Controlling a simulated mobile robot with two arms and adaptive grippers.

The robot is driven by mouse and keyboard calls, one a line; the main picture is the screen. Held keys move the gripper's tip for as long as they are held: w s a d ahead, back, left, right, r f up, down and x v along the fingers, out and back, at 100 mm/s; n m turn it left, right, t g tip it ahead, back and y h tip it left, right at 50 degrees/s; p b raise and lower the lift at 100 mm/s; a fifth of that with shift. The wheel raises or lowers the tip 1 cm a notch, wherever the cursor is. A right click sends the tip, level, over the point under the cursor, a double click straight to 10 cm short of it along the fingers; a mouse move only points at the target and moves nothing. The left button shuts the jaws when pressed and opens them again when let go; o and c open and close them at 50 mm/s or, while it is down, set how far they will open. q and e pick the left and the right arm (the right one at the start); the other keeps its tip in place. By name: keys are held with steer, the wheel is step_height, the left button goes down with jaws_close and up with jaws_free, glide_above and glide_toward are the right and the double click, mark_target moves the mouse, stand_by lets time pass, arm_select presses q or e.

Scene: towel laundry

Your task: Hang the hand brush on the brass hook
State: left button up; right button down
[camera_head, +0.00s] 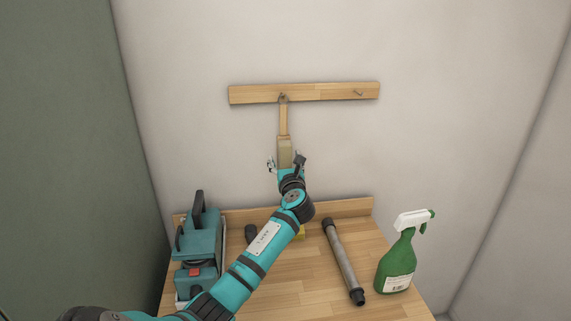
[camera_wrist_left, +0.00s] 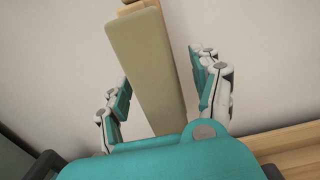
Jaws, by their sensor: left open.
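The hand brush (camera_head: 284,148) hangs upright below the wooden rail, its pale block down and its light wooden handle up. The top of its handle is at the left hook (camera_head: 283,97), which it partly covers, so the hook's metal is hard to make out. My left gripper (camera_head: 285,163) is at the lower end of the brush. In the left wrist view its fingers stand apart on both sides of the brush block (camera_wrist_left: 146,60), with visible gaps. My right gripper is not in view.
The wooden rail (camera_head: 325,91) on the wall has a second, bare hook (camera_head: 358,93) at right. On the wooden table (camera_head: 300,280) are a teal machine (camera_head: 201,240), a grey tube (camera_head: 344,262) and a green spray bottle (camera_head: 398,262). A yellow item is partly hidden behind my arm.

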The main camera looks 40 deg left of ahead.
arm_select(q)
steer(key=v, duration=1.2)
